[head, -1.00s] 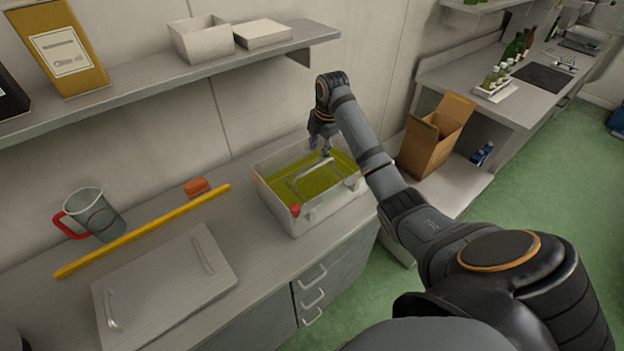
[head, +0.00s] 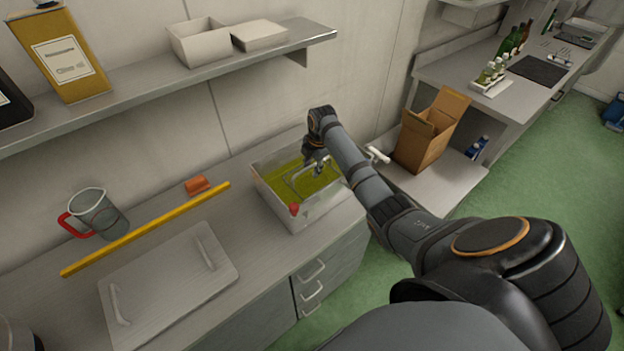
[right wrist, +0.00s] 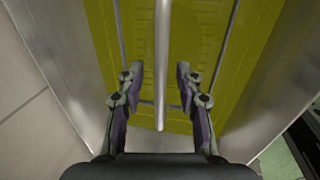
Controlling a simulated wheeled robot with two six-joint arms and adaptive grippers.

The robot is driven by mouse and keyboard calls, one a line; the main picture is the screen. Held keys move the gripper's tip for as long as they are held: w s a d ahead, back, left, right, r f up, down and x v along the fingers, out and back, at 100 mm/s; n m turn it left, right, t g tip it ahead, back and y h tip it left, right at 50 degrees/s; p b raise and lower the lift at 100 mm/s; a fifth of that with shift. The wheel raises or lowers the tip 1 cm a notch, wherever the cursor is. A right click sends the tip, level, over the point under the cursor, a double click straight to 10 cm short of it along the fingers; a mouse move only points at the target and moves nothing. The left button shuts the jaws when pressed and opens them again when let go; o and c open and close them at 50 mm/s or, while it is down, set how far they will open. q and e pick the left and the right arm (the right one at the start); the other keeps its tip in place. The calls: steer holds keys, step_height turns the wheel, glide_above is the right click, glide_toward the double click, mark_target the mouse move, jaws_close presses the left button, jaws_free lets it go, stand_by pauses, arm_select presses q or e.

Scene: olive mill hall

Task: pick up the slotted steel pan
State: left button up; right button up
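The slotted steel pan (head: 302,171) sits in yellow-green liquid inside a pale, straight-sided tub on the counter; only its steel bars show clearly in the head view. In the right wrist view its straight bar handle (right wrist: 161,40) runs lengthwise between my fingers, above the liquid. The pan's slotted bottom looks faint through the liquid. My right gripper (head: 318,160) is over the tub from above. In the right wrist view my right gripper (right wrist: 157,78) is open, one finger on each side of the bar, with gaps visible. My left gripper is not in view.
The tub (head: 318,214) has tall walls close around the gripper; a red knob (head: 294,209) is at its front. Left lie a flat lid (head: 168,278), a yellow bar (head: 148,230), an orange block (head: 197,186) and a jug (head: 97,214). A shelf (head: 150,93) overhangs; a carton (head: 431,135) stands right.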

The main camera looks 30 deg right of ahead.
steer(key=shift+s, duration=0.1)
jaws_close()
steer(key=shift+r, duration=0.15)
